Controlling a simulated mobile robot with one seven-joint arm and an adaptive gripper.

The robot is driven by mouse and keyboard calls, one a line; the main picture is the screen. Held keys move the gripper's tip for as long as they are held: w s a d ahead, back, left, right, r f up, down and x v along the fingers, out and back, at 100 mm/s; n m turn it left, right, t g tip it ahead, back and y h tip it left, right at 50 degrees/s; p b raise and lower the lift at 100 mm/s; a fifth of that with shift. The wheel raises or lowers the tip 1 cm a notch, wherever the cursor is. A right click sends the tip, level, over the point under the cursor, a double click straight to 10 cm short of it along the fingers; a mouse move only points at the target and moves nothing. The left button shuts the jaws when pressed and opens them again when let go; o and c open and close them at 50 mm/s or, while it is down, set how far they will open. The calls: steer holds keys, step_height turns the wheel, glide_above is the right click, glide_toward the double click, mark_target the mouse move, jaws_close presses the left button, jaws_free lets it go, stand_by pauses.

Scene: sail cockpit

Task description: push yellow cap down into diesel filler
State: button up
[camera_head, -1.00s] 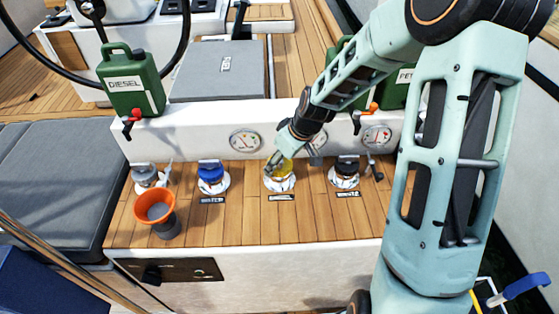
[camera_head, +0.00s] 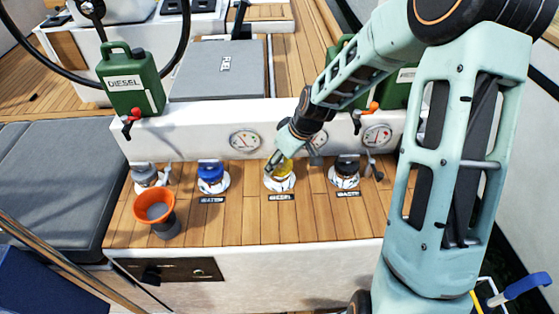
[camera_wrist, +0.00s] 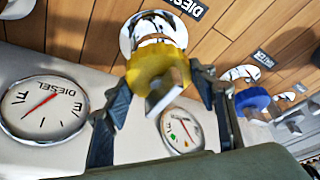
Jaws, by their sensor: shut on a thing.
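The yellow cap (camera_head: 287,170) is at the diesel filler (camera_head: 281,185), whose white flange sits on the wooden deck behind a DIESEL label. My gripper (camera_head: 279,160) comes down on it from above and behind. In the wrist view the yellow cap (camera_wrist: 152,66) is between the two fingers of my gripper (camera_wrist: 165,87), which is shut on it. The filler's ring (camera_wrist: 150,27) shows directly past the cap, in line with it. I cannot tell how deep the cap sits, since the fingers and cap cover the opening.
The blue water cap (camera_head: 211,174) stands left and the black waste cap (camera_head: 346,168) right. An orange funnel (camera_head: 155,207) stands front left. Gauges (camera_head: 245,140) line the white wall behind. A green diesel can (camera_head: 130,82) is back left.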

steer(key=shift+f+b, duration=0.5)
steer(key=shift+f, duration=0.05)
steer(key=o, duration=1)
steer(key=p+v, duration=0.9)
steer(key=v, duration=0.2)
steer(key=shift+a, duration=0.1)
stand_by(0.4)
